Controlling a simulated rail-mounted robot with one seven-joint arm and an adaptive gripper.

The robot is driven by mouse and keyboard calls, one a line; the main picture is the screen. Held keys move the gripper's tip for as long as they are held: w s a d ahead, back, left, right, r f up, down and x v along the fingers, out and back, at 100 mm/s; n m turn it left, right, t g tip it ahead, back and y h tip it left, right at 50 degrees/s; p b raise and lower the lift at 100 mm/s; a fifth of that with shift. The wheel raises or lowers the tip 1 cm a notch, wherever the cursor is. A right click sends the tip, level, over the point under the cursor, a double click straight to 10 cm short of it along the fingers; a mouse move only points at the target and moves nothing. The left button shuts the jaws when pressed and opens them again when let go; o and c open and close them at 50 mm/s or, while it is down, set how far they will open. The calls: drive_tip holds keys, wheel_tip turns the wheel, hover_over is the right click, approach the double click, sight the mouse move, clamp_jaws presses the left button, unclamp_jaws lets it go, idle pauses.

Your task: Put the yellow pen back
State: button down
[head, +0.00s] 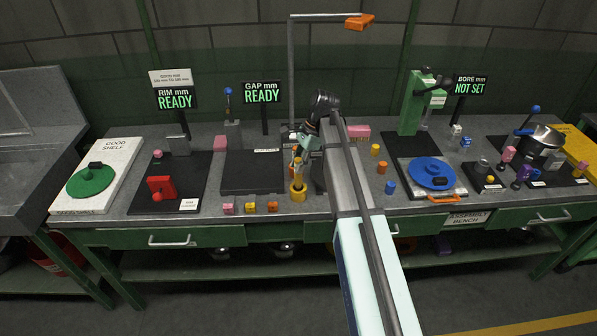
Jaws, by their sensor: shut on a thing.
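My gripper (300,152) is just above a yellow cup-like holder (298,192) at the front middle of the bench, its fingers pointing down. It is shut on a thin yellow piece, which I take to be the yellow pen (296,167). The pen is upright or nearly so, with its lower end at or over the mouth of the holder. I cannot tell whether that end is inside. My fingers and wrist hide part of the pen.
A dark plate (252,172) lies left of the holder. Small pink, yellow and orange blocks (250,208) sit along the front edge. A lamp post (291,75) rises behind. A blue lid (431,172) and a green press (411,105) stand right of my arm.

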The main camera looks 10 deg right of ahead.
drive_tip(key=shift+f+p, duration=0.4)
drive_tip(key=shift+f, duration=1.75)
drive_tip(key=shift+f, duration=0.1)
drive_tip(key=c, duration=1)
unclamp_jaws()
drive_tip(key=shift+o, duration=0.2)
drive_tip(key=b+v, duration=0.3)
drive_tip(key=v, duration=0.9)
drive_tip(key=shift+s, duration=0.1)
